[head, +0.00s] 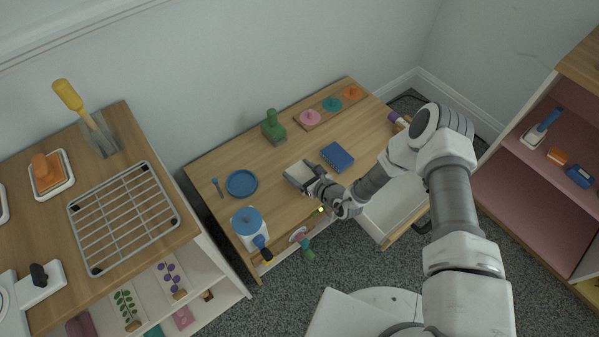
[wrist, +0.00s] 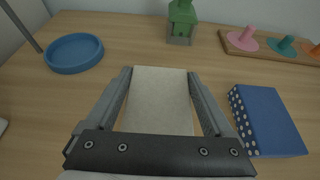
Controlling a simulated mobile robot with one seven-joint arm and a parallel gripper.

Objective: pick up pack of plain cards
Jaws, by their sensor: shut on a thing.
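The pack of plain cards (wrist: 160,100) is a cream, flat block between the two fingers of my gripper (wrist: 161,80) in the wrist view. My gripper is shut on its left and right sides. In the head view my gripper (head: 300,176) is over the middle of the wooden table, with the pale pack (head: 297,171) partly visible between its fingers. I cannot tell whether the pack touches the table.
A blue box with a dotted side (wrist: 268,121) lies close to the right. A blue round dish (wrist: 74,53) is at the left, a green object (wrist: 181,22) behind, and a pegged board (wrist: 270,46) at back right. An open drawer (head: 392,208) juts out in front.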

